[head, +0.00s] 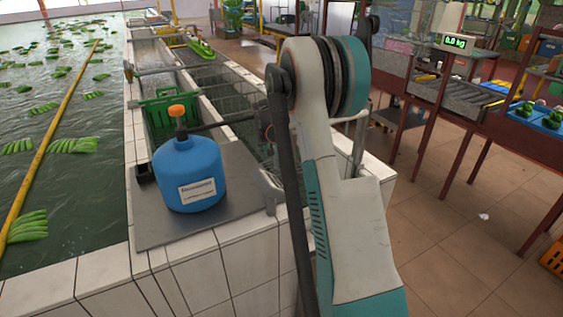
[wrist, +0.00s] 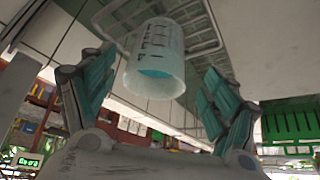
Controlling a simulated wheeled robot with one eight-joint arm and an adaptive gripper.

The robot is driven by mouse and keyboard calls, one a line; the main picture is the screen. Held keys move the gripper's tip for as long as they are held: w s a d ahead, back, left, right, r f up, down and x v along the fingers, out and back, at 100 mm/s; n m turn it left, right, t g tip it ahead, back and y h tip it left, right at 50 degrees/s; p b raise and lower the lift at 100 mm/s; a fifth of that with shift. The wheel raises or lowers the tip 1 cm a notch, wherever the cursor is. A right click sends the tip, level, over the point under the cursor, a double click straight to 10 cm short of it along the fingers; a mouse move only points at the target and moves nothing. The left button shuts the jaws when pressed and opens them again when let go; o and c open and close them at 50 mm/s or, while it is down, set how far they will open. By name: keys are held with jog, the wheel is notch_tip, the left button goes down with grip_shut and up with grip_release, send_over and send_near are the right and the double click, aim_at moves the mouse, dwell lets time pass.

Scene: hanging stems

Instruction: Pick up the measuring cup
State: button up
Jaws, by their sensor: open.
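The measuring cup (wrist: 155,45) is a translucent whitish cup with dark graduation marks and a teal tint at its near end. It shows in the upper middle of the wrist view, against a pale wire frame. My gripper (wrist: 160,70) is open, with one teal-padded finger left of the cup and the other right of it. Clear gaps show on both sides, and neither finger touches the cup. I cannot tell how deep the cup sits between the fingers. In the head view I cannot make out the cup or the fingers; my arm blocks part of the scene.
A green crate (head: 166,112) sits in the trough behind. A water tank (head: 60,110) with floating green bananas lies left. Tiled floor (head: 440,220) is open at right.

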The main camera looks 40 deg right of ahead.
jog(key=shift+b+x, duration=0.9)
jog(key=shift+x, duration=1.85)
jog(key=shift+s+d+r, duration=0.1)
jog(key=shift+c, duration=0.2)
jog(key=c, duration=1.2)
jog(key=shift+o, duration=0.2)
jog(key=shift+r, duration=0.1)
jog(key=shift+s+a+r, duration=0.2)
jog(key=shift+a+r, duration=0.15)
jog(key=s+a+r+p, duration=0.3)
jog(key=s+a+r, duration=0.4)
jog(key=a, duration=0.4)
